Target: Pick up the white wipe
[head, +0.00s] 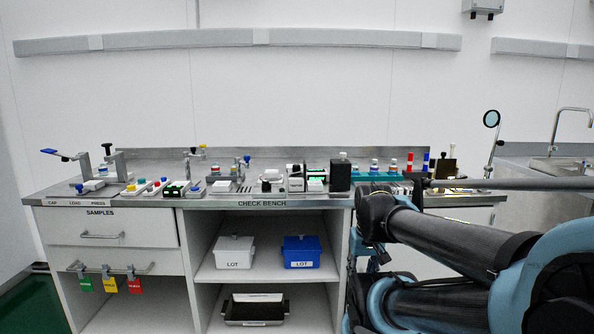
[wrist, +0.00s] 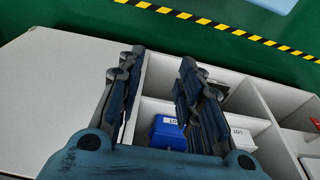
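I cannot pick out the white wipe for certain in either view; several small white items stand on the check bench (head: 300,201) in the head view, too small to tell apart. My gripper (wrist: 160,58) shows in the wrist view with its two dark fingers spread apart and nothing between them. It is in front of the bench's open shelves, seen beyond the fingers. In the head view my arm covers the bench's right front, and the gripper's fingers cannot be made out there.
A white LOT box (head: 234,253) and a blue LOT box (head: 301,252) sit on the upper shelf, with a black tray (head: 255,309) below. Drawers (head: 107,232) with coloured tags are at left. A sink (head: 556,168) is at far right. The bench top is crowded with fixtures.

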